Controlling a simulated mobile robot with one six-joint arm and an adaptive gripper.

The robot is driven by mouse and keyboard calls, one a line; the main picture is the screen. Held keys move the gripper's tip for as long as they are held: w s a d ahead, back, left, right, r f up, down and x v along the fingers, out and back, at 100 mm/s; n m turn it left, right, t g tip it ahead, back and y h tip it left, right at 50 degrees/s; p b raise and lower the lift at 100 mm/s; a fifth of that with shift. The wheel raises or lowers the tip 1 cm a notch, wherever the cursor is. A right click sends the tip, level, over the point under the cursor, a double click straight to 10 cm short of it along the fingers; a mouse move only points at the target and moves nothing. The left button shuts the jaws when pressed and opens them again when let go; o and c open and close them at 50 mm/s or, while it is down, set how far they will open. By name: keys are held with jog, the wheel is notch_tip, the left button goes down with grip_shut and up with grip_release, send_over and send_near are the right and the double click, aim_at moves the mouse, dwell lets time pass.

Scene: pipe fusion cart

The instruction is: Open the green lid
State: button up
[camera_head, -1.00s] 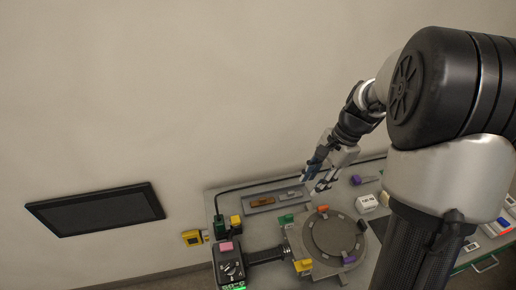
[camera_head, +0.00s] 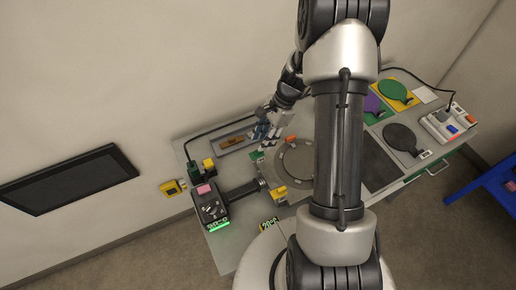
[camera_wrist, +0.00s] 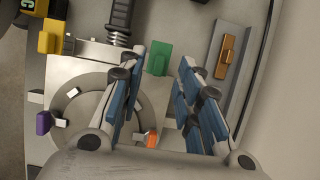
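A round green lid-like plate with a handle (camera_head: 393,89) lies on a yellow mat at the far right of the cart. A small green block (camera_wrist: 158,58) stands at the edge of the round clamp; in the head view it is partly visible (camera_head: 257,155). I cannot tell for certain which one is the green lid. My gripper (camera_head: 265,138) is above the back of the round clamp, far left of the green plate.
The round grey clamp (camera_wrist: 64,103) carries orange, purple and yellow blocks. A grey tray (camera_wrist: 217,93) holds an orange-brown piece (camera_wrist: 226,57). A black machine (camera_head: 210,208) with a pink button stands front left. A black plate (camera_head: 401,139) lies at right. A blue stand (camera_head: 492,187) is beyond the cart.

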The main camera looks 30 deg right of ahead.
aim_at(256, 151)
jog(key=x, duration=0.5)
jog(key=shift+a+f, duration=0.1)
jog(key=shift+f, duration=0.05)
jog(key=shift+c, duration=0.4)
jog(key=c, duration=0.6)
jog(key=shift+c, duration=0.2)
